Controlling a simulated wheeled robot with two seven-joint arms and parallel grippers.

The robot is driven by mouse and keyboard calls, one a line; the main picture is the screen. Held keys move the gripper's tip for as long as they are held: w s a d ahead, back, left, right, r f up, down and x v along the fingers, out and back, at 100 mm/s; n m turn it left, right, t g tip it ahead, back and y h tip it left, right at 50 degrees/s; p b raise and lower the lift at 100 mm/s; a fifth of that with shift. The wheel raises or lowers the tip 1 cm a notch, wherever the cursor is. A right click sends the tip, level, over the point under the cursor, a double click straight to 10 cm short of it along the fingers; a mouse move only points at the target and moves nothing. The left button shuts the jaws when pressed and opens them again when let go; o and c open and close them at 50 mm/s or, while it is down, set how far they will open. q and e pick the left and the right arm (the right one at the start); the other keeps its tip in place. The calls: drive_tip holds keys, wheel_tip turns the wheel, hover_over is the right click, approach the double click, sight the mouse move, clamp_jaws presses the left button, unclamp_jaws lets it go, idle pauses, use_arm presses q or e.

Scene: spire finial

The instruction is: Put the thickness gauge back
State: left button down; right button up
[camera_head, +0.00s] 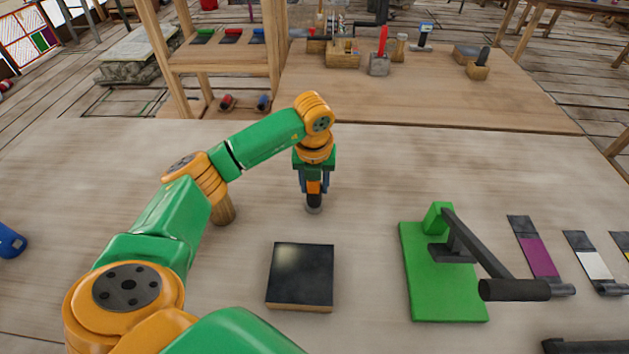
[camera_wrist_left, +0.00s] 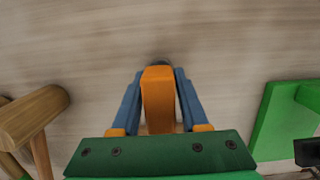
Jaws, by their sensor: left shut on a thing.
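My left gripper (camera_head: 314,186) points straight down over the middle of the near table. It is shut on an orange block-shaped tool with a dark round end (camera_head: 314,203), which I take to be the thickness gauge. In the left wrist view the orange body (camera_wrist_left: 158,95) sits between the two blue fingers (camera_wrist_left: 158,100), its dark end partly hidden behind it. The tool is upright, its end at or just above the tabletop; I cannot tell if it touches. My right gripper is not in view.
A wooden piece (camera_head: 222,210) stands left of the gripper. A black-topped block (camera_head: 301,275) lies in front, and a green stand with a black lever (camera_head: 440,275) is to the right, beside coloured strips (camera_head: 536,250). A back table (camera_head: 450,100) holds several tools in wooden blocks.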

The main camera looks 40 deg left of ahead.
use_arm(q)
drive_tip(key=shift+w+f, duration=0.1)
drive_tip(key=shift+f, duration=0.05)
drive_tip(key=shift+c, duration=2.1)
unclamp_jaws()
drive_tip(key=shift+r, duration=0.35)
drive_tip(key=r, duration=0.5)
drive_tip(key=shift+s+d+r+b, duration=0.3)
drive_tip(key=shift+s, duration=0.05)
drive_tip(key=r, duration=0.2)
drive_tip(key=r+p, duration=0.1)
drive_tip(key=r, duration=0.1)
drive_tip(key=s+r, duration=0.1)
drive_tip(key=r, duration=0.1)
drive_tip(key=shift+d+p, duration=0.25)
drive_tip(key=shift+p, duration=0.15)
drive_tip(key=shift+f, duration=0.1)
